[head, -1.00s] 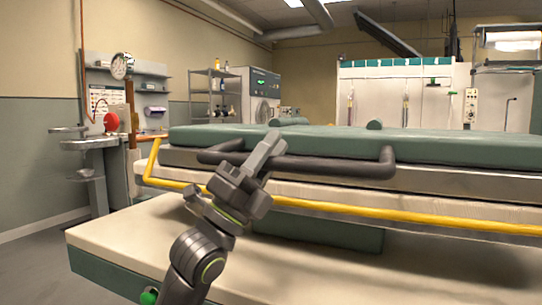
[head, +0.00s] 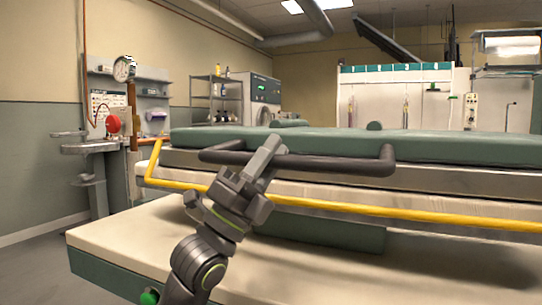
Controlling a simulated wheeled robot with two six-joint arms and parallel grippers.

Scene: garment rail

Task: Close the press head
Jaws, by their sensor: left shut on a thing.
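The press head (head: 450,149) has a flat green top and a metal edge, and spans the middle and right of the head view. It looks level, low over a cream padded layer (head: 420,198); I cannot tell whether they touch. A dark bar handle (head: 345,165) runs along its front. My left gripper (head: 266,154) is at the left part of this handle, shut on it. The gripper's fingers hide a short stretch of the bar. My right gripper is not in view.
A yellow rail (head: 400,214) runs along the front, below the handle. A wide cream lower board (head: 130,229) with a green front lies beneath. A grey stand (head: 90,150) is at the left, with open floor in front of it.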

